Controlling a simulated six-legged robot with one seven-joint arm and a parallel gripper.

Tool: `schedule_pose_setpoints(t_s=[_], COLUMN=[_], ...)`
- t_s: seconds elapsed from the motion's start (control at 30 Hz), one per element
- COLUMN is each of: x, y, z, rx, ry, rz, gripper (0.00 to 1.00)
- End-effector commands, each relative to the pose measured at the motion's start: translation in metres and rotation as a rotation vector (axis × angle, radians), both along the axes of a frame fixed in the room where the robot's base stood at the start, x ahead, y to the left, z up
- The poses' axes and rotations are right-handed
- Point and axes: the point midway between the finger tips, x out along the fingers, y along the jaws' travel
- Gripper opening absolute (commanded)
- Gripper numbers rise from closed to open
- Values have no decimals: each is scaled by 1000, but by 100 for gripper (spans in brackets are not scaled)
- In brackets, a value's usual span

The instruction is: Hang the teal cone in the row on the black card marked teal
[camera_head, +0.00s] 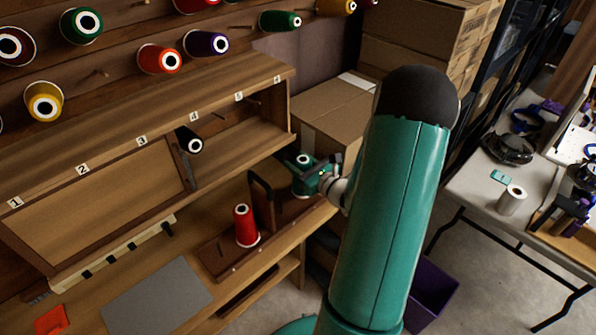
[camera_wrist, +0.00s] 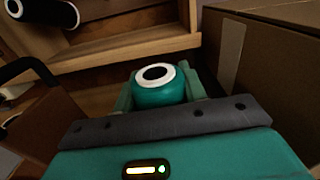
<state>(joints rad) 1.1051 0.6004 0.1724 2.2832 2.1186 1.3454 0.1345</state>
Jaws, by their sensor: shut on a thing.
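My gripper (camera_head: 312,172) is shut on the teal cone (camera_head: 303,161), right of the wooden bench's raised handle. In the wrist view the teal cone (camera_wrist: 158,86) sits between the two fingers, its white ring and dark hole facing the camera. I cannot tell whether its base touches the wooden tray (camera_head: 222,262) below. I cannot make out a black card marked teal.
A red cone (camera_head: 244,226) stands on the tray beside the dark handle (camera_head: 262,200). Several coloured cones hang on the upper wall. A cardboard box (camera_head: 335,118) stands close behind my gripper. A grey mat (camera_head: 158,298) lies on the bench.

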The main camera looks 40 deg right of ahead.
Motion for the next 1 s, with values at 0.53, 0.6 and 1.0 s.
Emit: schedule_pose_setpoints(t_s=[0.53,0.6,1.0], x=[4,4,3], y=[0,0,0], z=[-33,-35,-35], rx=[0,1,0], ry=[-1,-1,0], rz=[0,0,0], gripper=[16,16,63])
